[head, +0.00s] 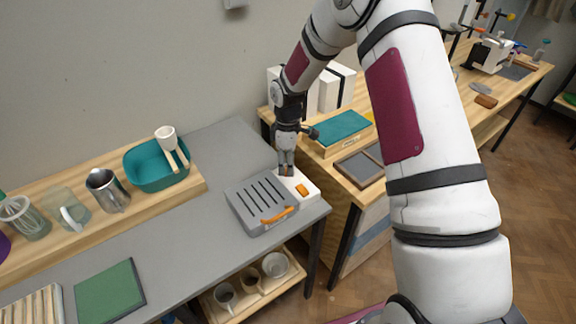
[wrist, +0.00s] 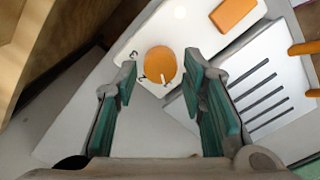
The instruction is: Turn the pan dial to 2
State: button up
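The pan dial (wrist: 160,64) is a round orange knob on a white panel (wrist: 110,68) in the wrist view. A small white mark shows on its lower edge. Printed figures stand on its left and lower left; they look like 3 and 2, and another mark below is hard to read. My gripper (wrist: 159,70) is open, its teal-padded fingers on either side of the dial with a visible gap at each side. In the head view my gripper (head: 286,172) points down at the panel by the slotted grey plate (head: 245,204) and hides the dial.
An orange rectangular piece (head: 302,190) sits on the panel near the dial, and an orange handle (head: 277,215) on the plate's front. A teal basin (head: 148,178) and jugs stand left. A wooden table with a teal book (head: 343,128) is right. The grey worktop's middle is clear.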

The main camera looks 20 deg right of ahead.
jog(key=shift+f, duration=0.8)
jog(key=shift+c, duration=0.4)
grip_shut()
jog(key=shift+m, duration=0.4)
jog(key=m+b, duration=0.2)
jog(key=m, duration=0.3)
jog(key=shift+m, duration=0.3)
jog(key=m+b, duration=0.1)
jog(key=m, duration=0.4)
jog(key=shift+m, duration=0.3)
